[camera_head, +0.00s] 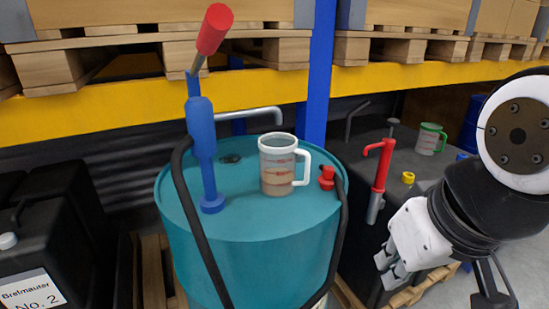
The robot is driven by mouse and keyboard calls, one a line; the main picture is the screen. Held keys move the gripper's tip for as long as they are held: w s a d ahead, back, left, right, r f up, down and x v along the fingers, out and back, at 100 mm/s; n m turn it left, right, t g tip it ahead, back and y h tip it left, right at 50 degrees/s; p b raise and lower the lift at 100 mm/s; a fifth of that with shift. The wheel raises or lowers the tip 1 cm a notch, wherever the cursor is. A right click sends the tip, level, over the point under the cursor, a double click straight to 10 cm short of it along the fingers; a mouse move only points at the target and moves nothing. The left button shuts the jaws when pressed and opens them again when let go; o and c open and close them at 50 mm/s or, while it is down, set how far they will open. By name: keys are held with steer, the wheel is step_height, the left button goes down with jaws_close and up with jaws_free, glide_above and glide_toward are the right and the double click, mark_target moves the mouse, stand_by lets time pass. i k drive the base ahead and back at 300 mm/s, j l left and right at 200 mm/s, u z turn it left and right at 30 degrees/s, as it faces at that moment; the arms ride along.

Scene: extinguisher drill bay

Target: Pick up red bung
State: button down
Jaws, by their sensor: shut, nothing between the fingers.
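A small red bung (327,177) sits on the right side of the top of a teal drum (250,260), close to the rim. A black hose passes just beside it on the right. My gripper (388,270) is to the right of the drum and lower in the picture, apart from the bung. Its fingers are shut and empty. The bung's lower part and the drum top around it show clearly from here.
A clear measuring jug (277,170) stands left of the bung, its handle towards it. A blue hand pump (203,150) rises from the drum. A red pump (380,170), yellow cap (408,177) and green-rimmed jug (430,138) are on a dark container behind. Blue post (318,80) stands behind.

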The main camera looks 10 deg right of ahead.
mark_target(325, 181)
steer(key=i+l, duration=0.25)
steer(key=l, duration=0.15)
steer(key=i+l, duration=0.25)
steer(key=l, duration=0.15)
steer(key=i+l, duration=0.3)
steer(key=l, duration=0.1)
